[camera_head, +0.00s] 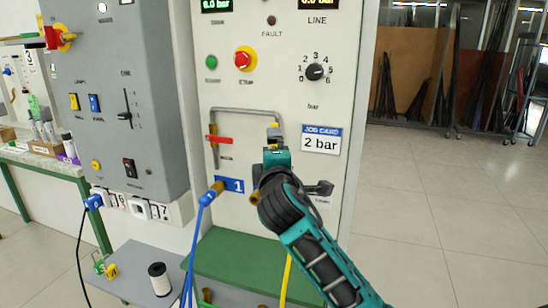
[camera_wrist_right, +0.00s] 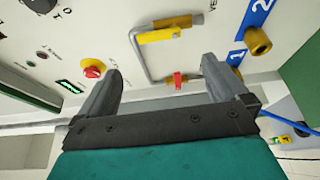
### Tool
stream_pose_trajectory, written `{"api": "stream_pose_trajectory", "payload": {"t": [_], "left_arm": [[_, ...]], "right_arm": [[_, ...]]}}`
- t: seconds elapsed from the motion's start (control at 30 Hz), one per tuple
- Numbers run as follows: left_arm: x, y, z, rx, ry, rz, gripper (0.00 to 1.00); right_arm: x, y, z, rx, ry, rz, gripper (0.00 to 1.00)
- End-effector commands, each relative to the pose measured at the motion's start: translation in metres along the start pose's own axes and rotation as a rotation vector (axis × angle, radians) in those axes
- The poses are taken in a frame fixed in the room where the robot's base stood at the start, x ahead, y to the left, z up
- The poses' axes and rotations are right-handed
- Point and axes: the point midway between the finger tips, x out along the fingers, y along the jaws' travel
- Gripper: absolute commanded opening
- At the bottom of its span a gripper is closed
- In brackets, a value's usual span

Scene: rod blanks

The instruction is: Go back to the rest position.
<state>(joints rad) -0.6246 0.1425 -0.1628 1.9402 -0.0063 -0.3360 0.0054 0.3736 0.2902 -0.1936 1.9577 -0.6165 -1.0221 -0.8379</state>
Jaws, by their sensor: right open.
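My right gripper (camera_head: 274,147) is in front of the white control panel (camera_head: 240,95), with its arm coming in from the lower right. In the right wrist view, its two dark fingers (camera_wrist_right: 163,72) are spread apart with nothing between them. Beyond them are a grey pipe (camera_wrist_right: 146,68), a valve with a yellow handle (camera_wrist_right: 158,35) and a valve with a red handle (camera_wrist_right: 179,80). The fingers appear clear of the handles. The fingertips are hard to see in the head view. My left gripper is not in view.
A blue hose (camera_head: 194,235) is plugged in at port 1, left of my right arm. The job card (camera_head: 321,140) reads 2 bar. A grey cabinet (camera_head: 115,100) and a small shelf with a white spool (camera_head: 159,279) stand left. Open floor (camera_head: 450,200) lies right.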

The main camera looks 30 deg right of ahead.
Motion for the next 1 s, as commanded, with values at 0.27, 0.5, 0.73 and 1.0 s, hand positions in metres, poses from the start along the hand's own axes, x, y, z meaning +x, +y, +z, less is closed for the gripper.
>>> {"api": "stream_pose_trajectory", "payload": {"t": [0.27, 0.5, 0.73, 1.0], "left_arm": [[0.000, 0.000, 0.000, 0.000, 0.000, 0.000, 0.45], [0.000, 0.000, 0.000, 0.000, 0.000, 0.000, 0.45], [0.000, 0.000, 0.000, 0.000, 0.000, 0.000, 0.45], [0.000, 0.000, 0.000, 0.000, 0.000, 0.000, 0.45]], "right_arm": [[0.000, -0.001, 0.000, 0.001, 0.001, -0.001, 1.00], [-0.021, -0.080, -0.019, 0.127, 0.113, -0.139, 1.00], [-0.106, -0.228, -0.038, 0.510, 0.250, -0.467, 1.00], [-0.234, -0.337, -0.027, 1.015, 0.178, -0.811, 1.00]]}}
